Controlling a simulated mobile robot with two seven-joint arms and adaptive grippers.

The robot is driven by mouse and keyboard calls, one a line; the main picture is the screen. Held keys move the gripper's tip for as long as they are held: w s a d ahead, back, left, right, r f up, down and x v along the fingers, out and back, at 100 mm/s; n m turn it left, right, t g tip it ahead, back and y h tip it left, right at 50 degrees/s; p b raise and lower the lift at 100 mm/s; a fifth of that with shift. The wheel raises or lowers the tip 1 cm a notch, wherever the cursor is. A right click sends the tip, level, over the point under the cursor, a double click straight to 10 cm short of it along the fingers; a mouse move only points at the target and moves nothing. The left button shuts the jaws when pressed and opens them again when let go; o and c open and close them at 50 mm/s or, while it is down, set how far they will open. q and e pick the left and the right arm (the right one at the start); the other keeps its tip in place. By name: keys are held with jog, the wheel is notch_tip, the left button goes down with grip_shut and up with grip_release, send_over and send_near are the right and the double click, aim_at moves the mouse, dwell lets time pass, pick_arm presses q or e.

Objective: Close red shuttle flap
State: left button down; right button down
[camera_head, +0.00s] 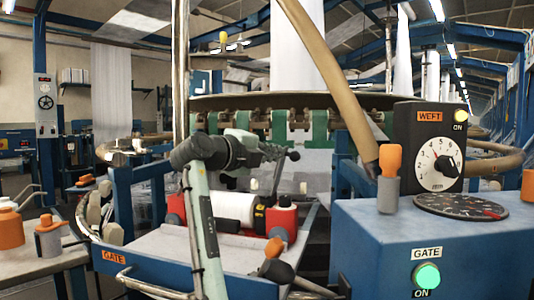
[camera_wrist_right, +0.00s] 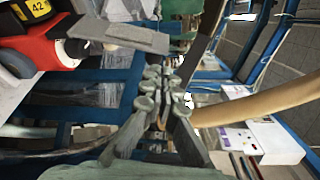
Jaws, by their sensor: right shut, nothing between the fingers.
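The red shuttle (camera_head: 277,219) lies across the tray in the middle of the head view, with a white spool (camera_head: 233,208) in it. Its red end also shows at the upper left of the right wrist view (camera_wrist_right: 55,50), beside a black block with a yellow 42 label (camera_wrist_right: 38,8). A flat grey plate (camera_wrist_right: 120,36) sticks out near that end; I cannot tell whether it is the flap. My right gripper (camera_head: 284,156) is shut and empty above and behind the shuttle, apart from it. Its closed fingers show in the wrist view (camera_wrist_right: 160,88). My left gripper is not in view.
A blue cabinet (camera_head: 385,235) with a dial and green gate button stands at the right. A beige tube (camera_head: 335,85) slopes down above it. An orange-knobbed lever (camera_head: 275,262) stands in front of the shuttle.

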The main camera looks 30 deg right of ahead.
aim_at(293, 152)
jog(key=shift+x, duration=2.15)
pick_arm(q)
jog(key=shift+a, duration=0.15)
pick_arm(e)
jog(key=shift+w, duration=0.1)
